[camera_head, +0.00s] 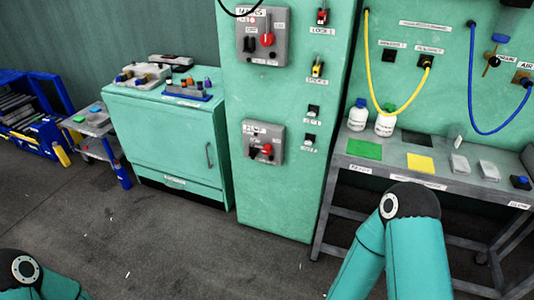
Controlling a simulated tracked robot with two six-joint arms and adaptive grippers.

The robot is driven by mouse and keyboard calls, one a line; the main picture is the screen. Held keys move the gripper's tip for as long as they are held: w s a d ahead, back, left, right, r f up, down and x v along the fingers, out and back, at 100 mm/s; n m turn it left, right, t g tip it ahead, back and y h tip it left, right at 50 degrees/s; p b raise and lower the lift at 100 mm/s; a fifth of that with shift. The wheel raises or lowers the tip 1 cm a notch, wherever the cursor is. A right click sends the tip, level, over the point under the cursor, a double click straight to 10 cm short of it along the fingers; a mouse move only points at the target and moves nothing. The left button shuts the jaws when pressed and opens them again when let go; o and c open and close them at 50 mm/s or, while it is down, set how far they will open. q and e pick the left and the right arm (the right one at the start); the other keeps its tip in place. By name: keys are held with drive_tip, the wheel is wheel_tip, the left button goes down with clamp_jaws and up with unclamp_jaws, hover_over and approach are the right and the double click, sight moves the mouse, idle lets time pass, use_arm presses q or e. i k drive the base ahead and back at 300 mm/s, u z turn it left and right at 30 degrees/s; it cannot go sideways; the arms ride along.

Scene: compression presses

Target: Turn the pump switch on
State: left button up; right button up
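A tall teal cabinet (290,185) stands in the middle of the view. On it, an upper grey switch box (281,25) carries a red rotary knob, a black part and small indicators. A lower grey switch box (277,139) carries a red knob (267,149) beside a small black part. The labels are too small to read surely, so I cannot tell which box is the pump switch or whether it is on. Only links of my arms show, at the lower left and lower right. Neither gripper is in view.
A teal low cabinet (160,140) with tools on top stands left. Farther left are a small cart (97,120) and a blue rack (45,95). A grey bench (380,165) stands right, with white bottles and yellow and blue hoses above. Floor before the cabinet is clear.

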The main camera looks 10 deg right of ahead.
sight(266, 149)
drive_tip(key=z, duration=0.05)
drive_tip(key=i, duration=0.9)
drive_tip(key=u, duration=0.1)
